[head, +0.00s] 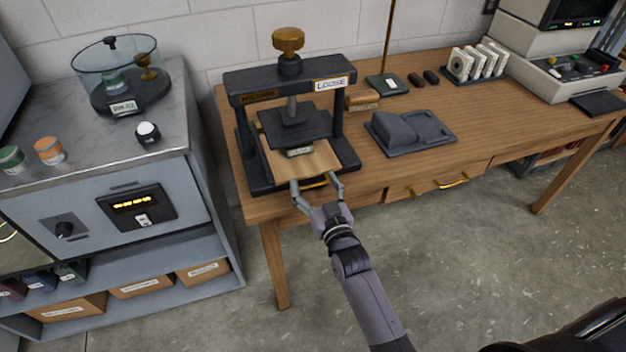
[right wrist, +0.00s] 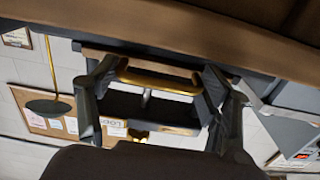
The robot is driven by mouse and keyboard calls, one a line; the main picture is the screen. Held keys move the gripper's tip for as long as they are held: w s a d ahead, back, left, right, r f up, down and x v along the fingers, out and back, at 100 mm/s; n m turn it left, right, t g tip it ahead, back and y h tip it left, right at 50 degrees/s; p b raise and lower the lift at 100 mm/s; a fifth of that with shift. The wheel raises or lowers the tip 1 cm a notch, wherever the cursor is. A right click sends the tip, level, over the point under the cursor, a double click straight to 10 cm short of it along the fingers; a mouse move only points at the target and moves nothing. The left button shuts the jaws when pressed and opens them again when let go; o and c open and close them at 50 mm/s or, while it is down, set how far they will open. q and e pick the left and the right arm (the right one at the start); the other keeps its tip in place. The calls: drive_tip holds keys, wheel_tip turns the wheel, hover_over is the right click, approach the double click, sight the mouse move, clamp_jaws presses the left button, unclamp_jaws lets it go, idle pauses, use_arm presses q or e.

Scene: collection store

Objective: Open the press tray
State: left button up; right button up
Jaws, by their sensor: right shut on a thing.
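The dark press (head: 340,120) stands at the left end of the wooden table. Its brass knob (head: 288,40) is on top and a "LOOSE" label (head: 331,84) is on its crossbar. The tan press tray (head: 318,160) lies at the base under the dark plate (head: 293,130), with a brass handle (head: 316,184) at its front. My right gripper (head: 315,181) is at the tray front, shut on the handle. In the right wrist view the brass handle (right wrist: 158,80) lies between the fingers. My left gripper is not in view.
A grey moulded block (head: 410,130) sits right of the press on the table (head: 480,140). A drawer with a brass pull (head: 452,183) is below. A grey cabinet (head: 190,150) stands close on the left.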

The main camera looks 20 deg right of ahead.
drive_tip(key=s+p, duration=0.6)
drive_tip(key=s, duration=1.2)
drive_tip(key=shift+d+p, duration=0.3)
drive_tip(key=shift+d, duration=0.05)
drive_tip(key=shift+f, duration=0.1)
drive_tip(key=o, duration=1.4)
drive_tip(key=shift+o, duration=0.2)
drive_tip(key=shift+s, duration=0.1)
